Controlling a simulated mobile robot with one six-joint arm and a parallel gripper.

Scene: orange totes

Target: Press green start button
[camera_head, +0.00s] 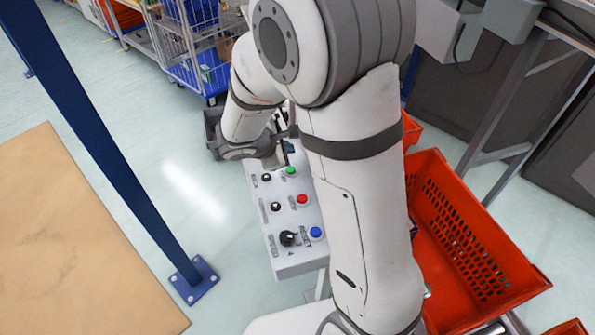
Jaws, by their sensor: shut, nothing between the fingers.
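A pale grey control panel (290,262) stands in the middle of the head view. The green button (291,171) is near its far end, with a red button (302,199) and a blue button (316,232) nearer along the same side. My gripper (288,148) shows only in part as dark pieces just beyond the green button. It is shut and empty. My forearm hides part of it and the panel's right edge. I cannot tell whether the fingertips touch the panel; the green button's top is visible.
Black knobs (288,239) line the panel's left side. An orange tote (465,235) stands to the right, behind my arm. A blue post (110,160) rises at the left beside a tan board (75,250). A wire cage cart (190,45) stands at the back.

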